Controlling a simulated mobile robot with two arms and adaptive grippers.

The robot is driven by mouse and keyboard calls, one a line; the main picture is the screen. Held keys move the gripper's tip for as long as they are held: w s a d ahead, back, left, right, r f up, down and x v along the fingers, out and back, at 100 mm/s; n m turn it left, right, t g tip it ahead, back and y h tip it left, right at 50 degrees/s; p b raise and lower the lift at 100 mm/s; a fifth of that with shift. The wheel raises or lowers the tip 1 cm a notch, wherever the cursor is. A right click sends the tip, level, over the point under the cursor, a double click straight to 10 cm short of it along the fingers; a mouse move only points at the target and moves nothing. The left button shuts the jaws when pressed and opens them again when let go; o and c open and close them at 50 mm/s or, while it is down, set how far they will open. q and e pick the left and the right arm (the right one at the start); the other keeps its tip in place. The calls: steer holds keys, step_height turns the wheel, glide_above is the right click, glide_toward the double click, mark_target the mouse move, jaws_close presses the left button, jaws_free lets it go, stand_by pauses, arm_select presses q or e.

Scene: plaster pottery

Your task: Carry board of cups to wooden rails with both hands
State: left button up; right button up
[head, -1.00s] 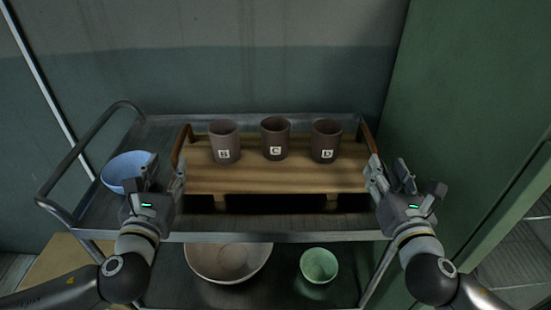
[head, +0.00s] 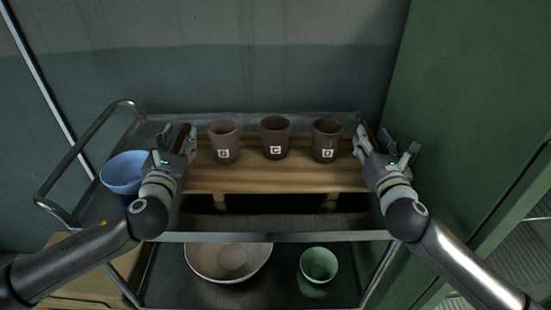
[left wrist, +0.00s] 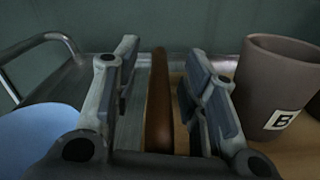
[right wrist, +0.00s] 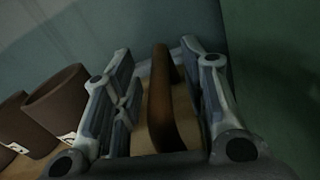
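The wooden board (head: 280,179) stands on the metal cart's top with brown cups B (head: 224,142), C (head: 275,138) and D (head: 327,141) upright in a row on it. My left gripper (head: 183,137) is at the board's left end; in the left wrist view its open fingers (left wrist: 160,95) stand either side of the brown left handle (left wrist: 159,100). My right gripper (head: 366,140) is at the right end; in the right wrist view its open fingers (right wrist: 162,90) stand either side of the right handle (right wrist: 161,95). Gaps show beside both handles. No wooden rails are recognisable.
A blue bowl (head: 122,173) sits on the cart's top (head: 275,223), left of my left gripper. A beige bowl (head: 205,265) and a green bowl (head: 319,264) are on the lower shelf. A green panel (head: 465,110) stands close on the right.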

arm_select(q)
steer(key=shift+c, duration=0.4)
arm_select(e)
steer(key=shift+c, duration=0.4)
arm_select(q)
jaws_close()
arm_select(e)
jaws_close()
arm_select(q)
steer(key=shift+w+r, duration=0.1)
steer(key=shift+r, duration=0.15)
arm_select(e)
steer(key=shift+w+r, duration=0.1)
steer(key=shift+r, duration=0.05)
arm_select(q)
steer(key=shift+r, duration=0.1)
arm_select(e)
steer(key=shift+r, duration=0.1)
